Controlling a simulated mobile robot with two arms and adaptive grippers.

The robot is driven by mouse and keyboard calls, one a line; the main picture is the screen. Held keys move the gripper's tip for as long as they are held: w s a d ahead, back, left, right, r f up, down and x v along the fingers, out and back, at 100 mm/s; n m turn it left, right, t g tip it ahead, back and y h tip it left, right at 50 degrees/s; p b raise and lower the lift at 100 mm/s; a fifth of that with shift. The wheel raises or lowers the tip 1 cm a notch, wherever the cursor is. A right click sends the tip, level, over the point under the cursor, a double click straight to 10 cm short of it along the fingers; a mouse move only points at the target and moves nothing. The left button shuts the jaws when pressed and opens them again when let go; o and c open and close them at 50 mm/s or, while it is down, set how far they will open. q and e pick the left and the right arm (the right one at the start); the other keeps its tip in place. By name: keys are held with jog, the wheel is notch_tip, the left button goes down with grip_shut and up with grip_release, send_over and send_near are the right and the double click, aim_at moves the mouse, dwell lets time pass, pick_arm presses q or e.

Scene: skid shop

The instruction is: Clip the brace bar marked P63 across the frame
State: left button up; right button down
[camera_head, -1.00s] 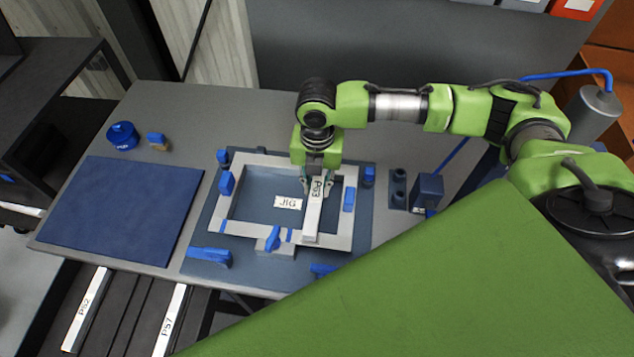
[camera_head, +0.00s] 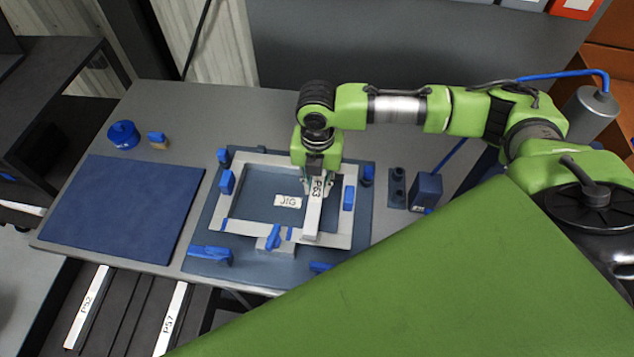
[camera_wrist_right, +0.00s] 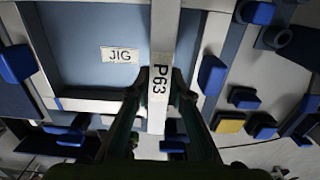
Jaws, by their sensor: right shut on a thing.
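The brace bar marked P63 (camera_head: 313,214) is a pale grey bar lying lengthwise over the right part of the light grey frame (camera_head: 236,170). My right gripper (camera_head: 318,182) is shut on the bar near its label. In the right wrist view the bar (camera_wrist_right: 164,35) runs between the fingers of my right gripper (camera_wrist_right: 160,90), and its near end reaches over the frame's edge. I cannot tell whether it touches the frame. The frame sits on the blue jig plate (camera_head: 205,250), with blue clamps such as the front one (camera_head: 273,238) around it. My left gripper is not in view.
Bars marked P52 (camera_head: 86,308) and P57 (camera_head: 172,320) lie in a rack below the table's front edge. A dark blue mat (camera_head: 125,210) lies empty at left. A blue round container (camera_head: 123,134) and a small blue-topped block (camera_head: 157,140) stand behind it.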

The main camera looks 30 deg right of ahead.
jog(key=shift+f, duration=0.6)
dwell(0.4)
jog(key=shift+f+p, duration=0.2)
jog(key=shift+p, duration=0.15)
dwell(0.5)
jog(key=c, duration=1.7)
grip_release()
jog(key=o, duration=0.4)
jog(key=shift+r, duration=0.1)
jog(key=shift+r+p, duration=3.4)
jog(key=shift+p, duration=0.6)
